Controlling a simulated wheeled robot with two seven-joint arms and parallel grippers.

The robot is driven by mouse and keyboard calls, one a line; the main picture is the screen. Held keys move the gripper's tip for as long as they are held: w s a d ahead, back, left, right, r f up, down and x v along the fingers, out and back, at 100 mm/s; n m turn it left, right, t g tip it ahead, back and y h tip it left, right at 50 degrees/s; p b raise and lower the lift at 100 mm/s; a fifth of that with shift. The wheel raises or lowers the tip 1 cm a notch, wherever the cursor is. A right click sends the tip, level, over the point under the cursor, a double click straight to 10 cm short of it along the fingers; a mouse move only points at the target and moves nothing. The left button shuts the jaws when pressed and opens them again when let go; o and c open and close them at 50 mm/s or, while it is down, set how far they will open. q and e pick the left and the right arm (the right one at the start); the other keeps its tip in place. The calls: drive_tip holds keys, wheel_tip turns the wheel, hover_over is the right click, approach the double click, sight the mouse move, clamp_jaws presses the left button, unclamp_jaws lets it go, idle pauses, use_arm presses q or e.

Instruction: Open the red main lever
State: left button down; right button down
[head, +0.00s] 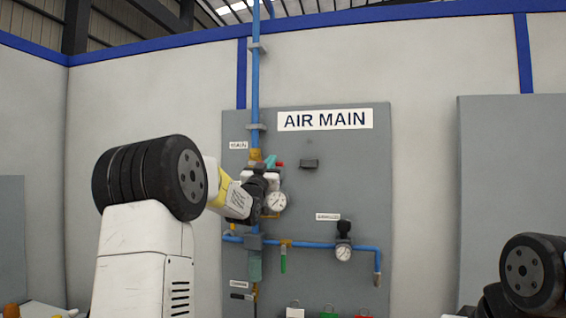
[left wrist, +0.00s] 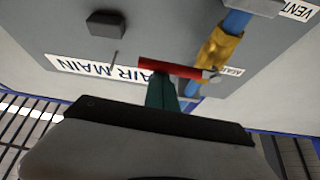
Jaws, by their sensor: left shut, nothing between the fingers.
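The red main lever (left wrist: 170,68) sticks out sideways from a brass valve (left wrist: 218,55) on the blue pipe, roughly crosswise to the pipe. In the head view only a small red end of the lever (head: 280,164) shows beside the brass valve body (head: 256,155). My left gripper (left wrist: 160,85) is shut and empty, with its teal fingers reaching up to the lever's underside in the left wrist view. In the head view the teal fingertips (head: 270,161) are right beside the red end. I cannot tell whether they touch it. My right gripper is out of view.
The grey panel (head: 350,190) carries an AIR MAIN sign (head: 325,120) and a small dark block (head: 309,164). A gauge (head: 276,202) sits just below my left gripper. Padlock-like items line the panel's bottom.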

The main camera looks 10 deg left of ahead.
use_arm(q)
drive_tip(key=a+f+m+g+h, duration=0.7)
drive_tip(key=f+m+g, duration=0.1)
drive_tip(key=m, duration=1.3)
drive_tip(key=shift+w+a+f+m+h, duration=0.15)
drive_tip(key=shift+f+m+h, duration=0.15)
drive_tip(key=shift+h, duration=0.1)
drive_tip(key=shift+a, duration=0.1)
